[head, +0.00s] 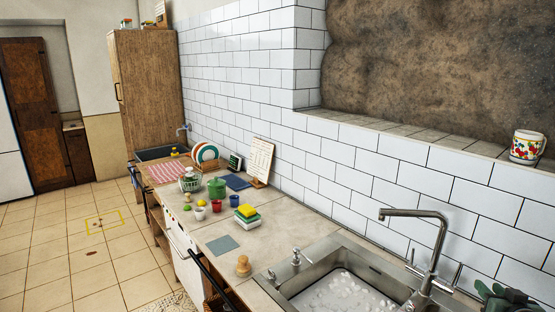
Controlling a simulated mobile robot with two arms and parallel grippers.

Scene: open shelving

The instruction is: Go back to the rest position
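My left gripper is not in view.
The near sink (345,290) has a tall tap (436,235). The counter (285,238) holds a green pot (216,188), stacked sponges (246,215), small cups and a wooden knob-shaped object (243,266). A patterned mug (527,147) stands on the tiled ledge. Tiled floor (60,255) lies open at left.

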